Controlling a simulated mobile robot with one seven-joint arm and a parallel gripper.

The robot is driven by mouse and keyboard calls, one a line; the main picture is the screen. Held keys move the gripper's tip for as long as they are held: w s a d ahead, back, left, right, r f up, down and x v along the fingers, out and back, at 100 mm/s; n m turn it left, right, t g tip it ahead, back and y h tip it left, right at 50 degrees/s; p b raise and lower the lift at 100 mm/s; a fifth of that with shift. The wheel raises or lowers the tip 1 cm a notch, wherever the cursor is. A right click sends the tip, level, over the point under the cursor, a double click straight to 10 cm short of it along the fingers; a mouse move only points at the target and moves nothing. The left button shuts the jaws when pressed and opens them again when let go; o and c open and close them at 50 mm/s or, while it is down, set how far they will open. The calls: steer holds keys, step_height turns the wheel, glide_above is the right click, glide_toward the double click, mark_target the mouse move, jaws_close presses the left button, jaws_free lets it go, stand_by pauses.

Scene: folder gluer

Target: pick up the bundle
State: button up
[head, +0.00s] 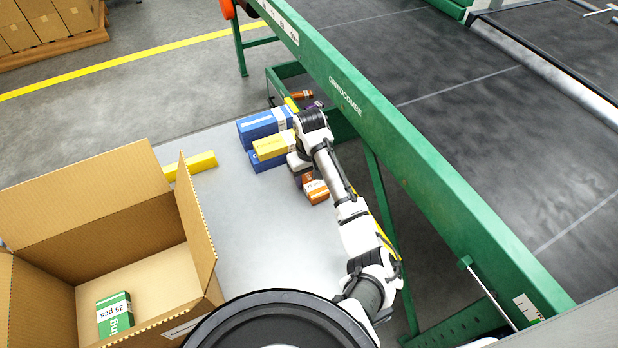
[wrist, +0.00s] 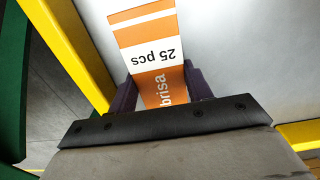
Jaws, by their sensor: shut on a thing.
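My gripper (head: 301,176) is low over the grey table, near its right edge by the green conveyor frame. It is shut on an orange and white bundle (head: 316,192). In the wrist view the bundle (wrist: 148,38) shows "25 pcs" and "brisa" between the two dark purple fingers. Its lower end is hidden behind the gripper body. I cannot tell whether the bundle touches the table.
Blue bundles (head: 264,126) and a yellow bundle (head: 272,146) are stacked just left of my gripper. An open carton (head: 150,235) holding a green bundle (head: 114,316) stands at left. A green conveyor (head: 420,165) runs along the right. The table's middle (head: 265,235) is clear.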

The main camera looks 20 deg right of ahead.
mark_target(309, 177)
step_height(309, 177, up, 19)
steer(key=p, duration=0.3)
steer(key=shift+r, duration=0.15)
